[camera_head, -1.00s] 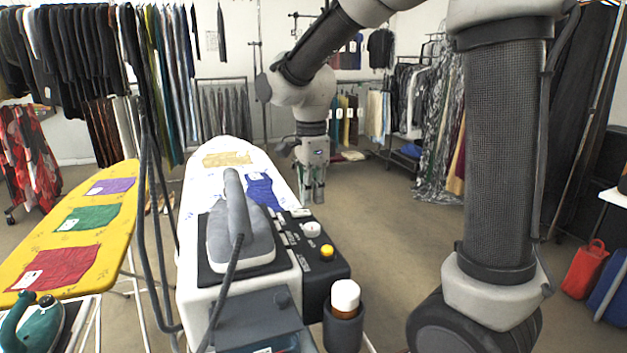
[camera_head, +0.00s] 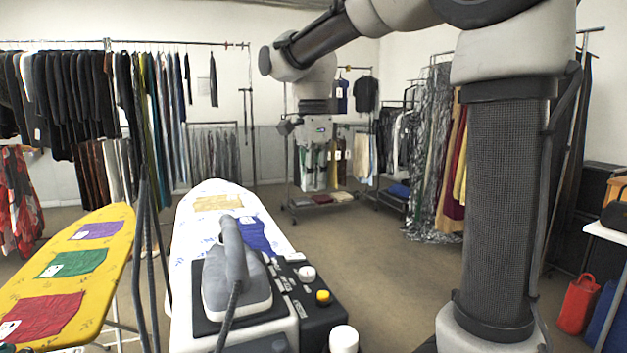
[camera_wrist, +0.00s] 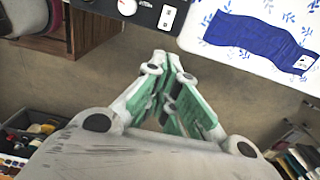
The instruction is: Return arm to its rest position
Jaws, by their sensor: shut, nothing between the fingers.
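My arm reaches from the right across the top of the head view, its far end hanging down. My gripper (camera_head: 314,180) points down beyond the ironing boards, in front of the clothes rails, and is empty. In the wrist view my gripper (camera_wrist: 165,62) shows its green-padded fingers brought together over bare floor, with nothing between them. The white ironing board (camera_head: 200,183) stands to the left of my gripper, apart from it.
A grey iron (camera_head: 237,285) rests on a station at the front. A yellow board (camera_head: 75,240) with coloured cloths stands left. Clothes rails (camera_head: 130,42) line the back. A red bag (camera_head: 577,303) sits right. The brown floor (camera_head: 370,245) is open in the middle.

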